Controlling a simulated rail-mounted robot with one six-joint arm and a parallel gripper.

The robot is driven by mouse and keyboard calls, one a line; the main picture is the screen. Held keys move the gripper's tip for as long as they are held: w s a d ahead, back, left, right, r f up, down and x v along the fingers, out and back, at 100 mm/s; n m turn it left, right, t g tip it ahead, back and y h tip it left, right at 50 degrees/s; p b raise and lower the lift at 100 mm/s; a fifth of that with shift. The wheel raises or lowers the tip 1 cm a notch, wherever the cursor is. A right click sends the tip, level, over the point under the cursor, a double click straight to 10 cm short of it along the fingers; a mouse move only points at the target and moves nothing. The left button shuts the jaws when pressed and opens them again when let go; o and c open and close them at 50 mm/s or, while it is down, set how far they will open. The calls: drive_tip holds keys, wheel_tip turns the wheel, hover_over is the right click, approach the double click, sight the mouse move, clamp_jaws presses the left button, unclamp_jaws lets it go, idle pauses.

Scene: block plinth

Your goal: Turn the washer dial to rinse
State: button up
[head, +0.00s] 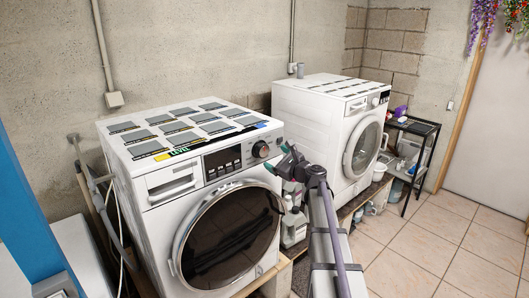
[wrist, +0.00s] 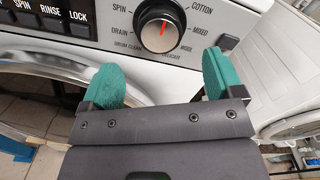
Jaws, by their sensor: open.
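The washer dial (wrist: 160,24) is a dark knob with a silver rim and a red mark on its face. In the wrist view its top is cut off, and which label the mark points to is unclear. Readable labels around it include SPIN, DRAIN, COTTON and MIXED. The word RINSE (wrist: 50,10) stands over a button left of the dial. In the head view the dial (head: 261,150) sits on the front panel of the near washer (head: 160,215). My gripper (wrist: 160,78) is open, its teal fingertips below the dial, one to each side, apart from it. It also shows right of the dial in the head view (head: 282,160).
A second white washer (head: 300,105) stands to the right, behind my arm. A black shelf (head: 410,150) with items is further right. The near washer's round door (head: 230,235) lies below the dial. Tiled floor (head: 400,250) is open at the right.

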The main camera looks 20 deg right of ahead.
sight(264, 152)
drive_tip(key=x, duration=0.7)
drive_tip(key=shift+w+a, duration=0.15)
drive_tip(key=shift+w, duration=0.15)
drive_tip(key=shift+c, duration=0.2)
drive_tip(key=c, duration=0.9)
drive_tip(key=shift+n, duration=0.3)
drive_tip(key=n, duration=0.3)
drive_tip(key=shift+f, duration=0.1)
drive_tip(key=shift+s+n, duration=0.1)
drive_tip(key=shift+n, duration=2)
